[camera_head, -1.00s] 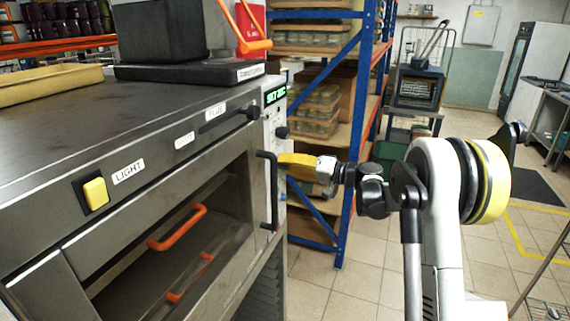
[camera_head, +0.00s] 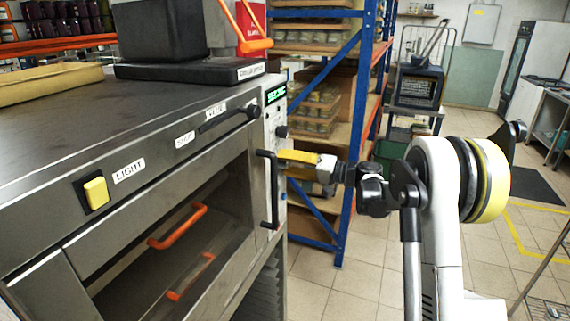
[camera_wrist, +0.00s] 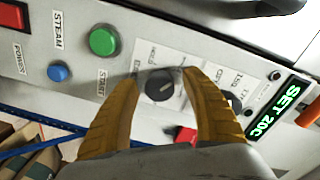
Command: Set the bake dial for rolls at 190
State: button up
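In the wrist view a round black dial (camera_wrist: 160,85) sits on the pale control panel between the two yellow fingers of my gripper (camera_wrist: 161,80). The fingers are spread, one on each side of the dial, with gaps visible. Printed scale marks surround the dial; its label is partly hidden by a finger and the pointer setting is unclear. The green display (camera_wrist: 281,107) reads "SET 20C". In the head view my gripper (camera_head: 284,156) is at the oven's right-hand panel, beside the dark door handle (camera_head: 268,190); the display (camera_head: 276,94) glows above.
The wrist view shows a green START button (camera_wrist: 103,40), a blue button (camera_wrist: 59,72) under STEAM, a red POWER switch (camera_wrist: 12,16) and a red part (camera_wrist: 185,134) near the right finger. A blue-framed shelf (camera_head: 352,130) stands behind my gripper. Open floor lies right.

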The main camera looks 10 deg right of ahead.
jog(key=shift+d, duration=0.1)
jog(key=v, duration=1.2)
jog(key=s+a+g+h, duration=0.4)
jog(key=s+a+h, duration=0.2)
jog(key=s+a, duration=0.7)
jog(key=s+d+f+n+h, duration=0.1)
jog(key=s+f+h, duration=0.2)
jog(key=s, duration=0.7)
jog(key=s+d+f+h, duration=0.2)
jog(key=s+h, duration=0.3)
jog(key=s, duration=0.6)
jog(key=shift+s+f+n+t, duration=0.3)
jog(key=shift+f+n, duration=0.1)
jog(key=shift+f, duration=0.15)
